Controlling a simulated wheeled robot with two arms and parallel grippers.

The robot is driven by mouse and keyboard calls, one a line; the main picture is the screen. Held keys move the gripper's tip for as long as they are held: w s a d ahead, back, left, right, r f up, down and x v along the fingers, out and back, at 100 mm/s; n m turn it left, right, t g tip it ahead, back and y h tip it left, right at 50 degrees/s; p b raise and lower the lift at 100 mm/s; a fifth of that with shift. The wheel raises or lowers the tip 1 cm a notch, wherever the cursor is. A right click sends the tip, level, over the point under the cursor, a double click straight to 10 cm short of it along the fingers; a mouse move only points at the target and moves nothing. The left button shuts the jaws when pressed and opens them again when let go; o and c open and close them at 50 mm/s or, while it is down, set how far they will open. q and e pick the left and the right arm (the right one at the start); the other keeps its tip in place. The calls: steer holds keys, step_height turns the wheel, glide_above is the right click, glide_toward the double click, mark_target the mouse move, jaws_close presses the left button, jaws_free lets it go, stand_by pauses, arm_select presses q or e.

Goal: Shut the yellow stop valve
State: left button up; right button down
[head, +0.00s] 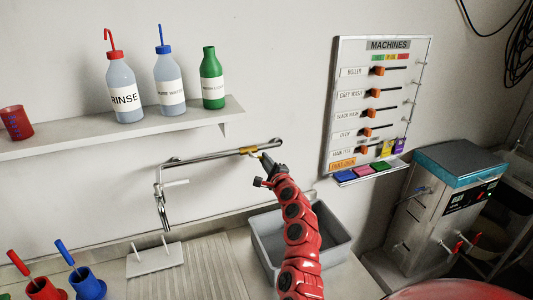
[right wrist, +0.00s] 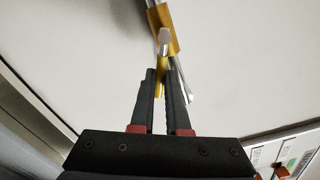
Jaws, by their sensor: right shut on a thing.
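The yellow stop valve (head: 247,150) sits on a metal pipe (head: 210,155) that runs along the wall below the shelf. In the right wrist view its yellow body (right wrist: 165,18) is around the pipe, and a yellow lever (right wrist: 161,82) comes down from it. My right gripper (head: 264,161) reaches up to the valve from below. In the right wrist view my right gripper (right wrist: 162,78) is shut with the lever's end between its fingertips. The fingers hide part of the lever. My left gripper is not in view.
A grey basin (head: 265,240) lies below my right arm. A shelf (head: 130,128) with bottles is above left, and a faucet (head: 163,205) hangs from the pipe. A MACHINES board (head: 345,110) is on the wall at right, above a steel machine (head: 440,205).

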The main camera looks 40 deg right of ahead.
steer(key=shift+w+a+f+m+p, duration=0.15)
steer(key=shift+a+f+m+p, duration=0.55)
steer(key=shift+m, duration=1.45)
steer(key=shift+w+a+f+m+p, duration=0.25)
steer(key=shift+a+m+p, duration=0.5)
steer(key=shift+m+p, duration=1.05)
steer(key=shift+w+a+f+m+p, duration=0.1)
steer(key=shift+a+f+m+p, duration=0.55)
steer(key=shift+m, duration=1.9)
steer(key=shift+a+r, duration=0.15)
steer(key=c, duration=0.9)
jaws_free()
